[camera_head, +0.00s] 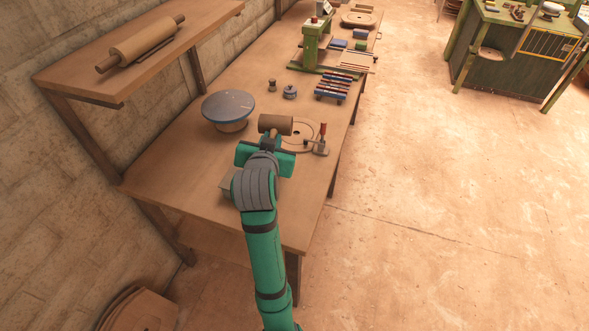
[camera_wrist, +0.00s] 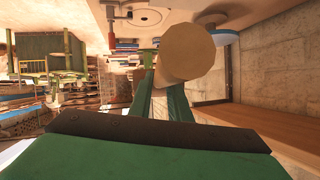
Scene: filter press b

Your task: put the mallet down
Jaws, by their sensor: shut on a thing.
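The mallet (camera_head: 276,124) has a pale wooden barrel-shaped head. It is above the near part of the long wooden workbench (camera_head: 185,150). My gripper (camera_head: 269,139) is shut on the mallet, with the head standing out beyond the fingers. In the wrist view the mallet's round end face (camera_wrist: 186,52) is close, just past the green fingers (camera_wrist: 160,102). The handle is mostly hidden by my gripper. I cannot tell whether the mallet touches the bench.
A blue-topped round stand (camera_head: 228,106) is to the left. A round wooden plate (camera_head: 301,134) and a red-handled clamp (camera_head: 322,141) are close on the right. Small weights (camera_head: 289,91) and a bar rack (camera_head: 337,88) stand behind. A shelf (camera_head: 165,60) overhangs the left.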

